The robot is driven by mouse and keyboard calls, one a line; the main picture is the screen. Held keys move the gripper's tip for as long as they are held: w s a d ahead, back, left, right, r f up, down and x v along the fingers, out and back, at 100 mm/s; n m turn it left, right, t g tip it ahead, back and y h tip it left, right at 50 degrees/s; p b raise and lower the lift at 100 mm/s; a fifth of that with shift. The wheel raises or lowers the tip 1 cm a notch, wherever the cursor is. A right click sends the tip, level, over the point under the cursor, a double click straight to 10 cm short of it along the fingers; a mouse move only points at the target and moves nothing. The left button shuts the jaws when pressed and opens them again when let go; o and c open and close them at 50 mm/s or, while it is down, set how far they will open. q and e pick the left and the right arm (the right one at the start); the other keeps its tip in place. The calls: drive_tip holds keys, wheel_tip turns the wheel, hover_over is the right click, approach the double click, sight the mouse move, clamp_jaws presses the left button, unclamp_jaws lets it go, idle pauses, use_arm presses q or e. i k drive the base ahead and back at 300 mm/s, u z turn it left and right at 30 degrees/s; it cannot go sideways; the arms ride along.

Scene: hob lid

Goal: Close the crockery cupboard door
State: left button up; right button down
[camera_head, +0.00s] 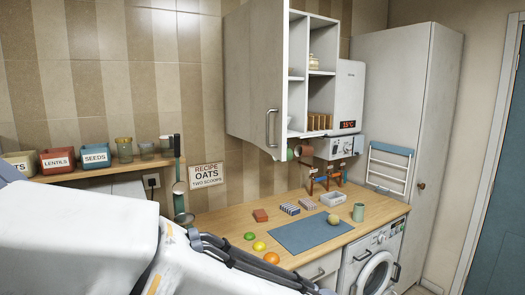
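The white wall cupboard (298,50) hangs above the worktop at the upper middle. Its pale grey door (250,70) stands open, swung out to the left of the shelves. The open shelves show a jar and some brown items inside. A white arm of mine comes in from the left and covers the lower left, well below the door. Neither of my grippers shows in this view, so their opening cannot be seen.
Mugs hang under the cupboard beside a white boiler (349,95). A ladle hangs left of the recipe sign (207,174). A tall cabinet (420,130) stands right.

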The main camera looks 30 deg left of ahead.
sight(269, 19)
drive_tip(key=u, duration=0.5)
drive_tip(key=i, duration=0.65)
drive_tip(key=u, duration=0.3)
